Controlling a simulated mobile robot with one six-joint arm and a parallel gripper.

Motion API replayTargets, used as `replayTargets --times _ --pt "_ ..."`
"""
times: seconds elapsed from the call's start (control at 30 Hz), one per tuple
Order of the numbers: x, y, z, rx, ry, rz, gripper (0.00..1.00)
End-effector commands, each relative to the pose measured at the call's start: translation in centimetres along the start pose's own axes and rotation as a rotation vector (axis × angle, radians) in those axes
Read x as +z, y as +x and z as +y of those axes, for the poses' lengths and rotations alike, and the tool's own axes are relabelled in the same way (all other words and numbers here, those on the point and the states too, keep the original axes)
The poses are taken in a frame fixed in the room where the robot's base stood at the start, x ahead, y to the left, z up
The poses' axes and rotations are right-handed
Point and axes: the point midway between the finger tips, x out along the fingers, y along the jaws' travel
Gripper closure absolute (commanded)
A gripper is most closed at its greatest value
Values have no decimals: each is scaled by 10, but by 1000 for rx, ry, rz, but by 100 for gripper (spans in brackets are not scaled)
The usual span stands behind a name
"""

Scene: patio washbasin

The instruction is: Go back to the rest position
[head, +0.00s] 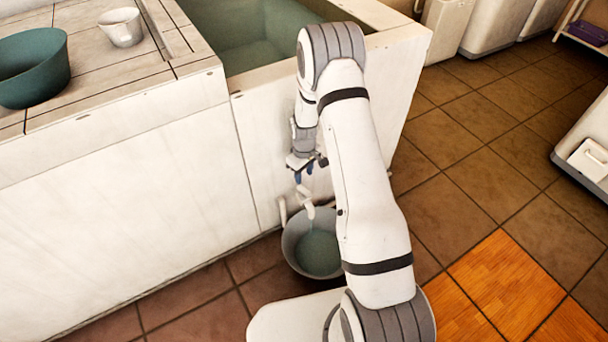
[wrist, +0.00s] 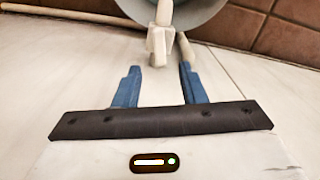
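My gripper (head: 303,172) hangs low in front of the white basin wall, pointing down. In the wrist view, its two blue fingers (wrist: 159,72) stand apart with nothing held between them. A white tap (head: 305,197) is just beyond the fingertips. It also shows in the wrist view (wrist: 159,42), ahead of the gap and apart from the fingers as far as I can see. A grey bucket (head: 290,243) with greenish water stands on the floor below the tap, partly hidden by my arm.
The stone basin (head: 410,55) holds greenish water behind my arm. A green bowl (head: 38,68) and a small white cup (head: 121,27) stand on the ledge at left. White bins (head: 492,25) stand at the back. The tiled floor (head: 480,140) on the right is clear.

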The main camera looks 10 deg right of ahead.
Motion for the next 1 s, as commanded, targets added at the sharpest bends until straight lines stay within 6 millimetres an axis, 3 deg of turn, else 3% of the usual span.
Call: replayTargets --times 0.37,0.47,0.57,0.67,0.8,1.0 --pt "0 -1 0 0 0 0 63" --pt "0 -16 0 3 7 4 63" --pt "1 -53 -1 9 28 14 63" --pt "6 -112 -4 17 63 27 63" --pt "21 -211 -13 30 129 51 63" --pt "55 -339 -36 44 226 84 63"
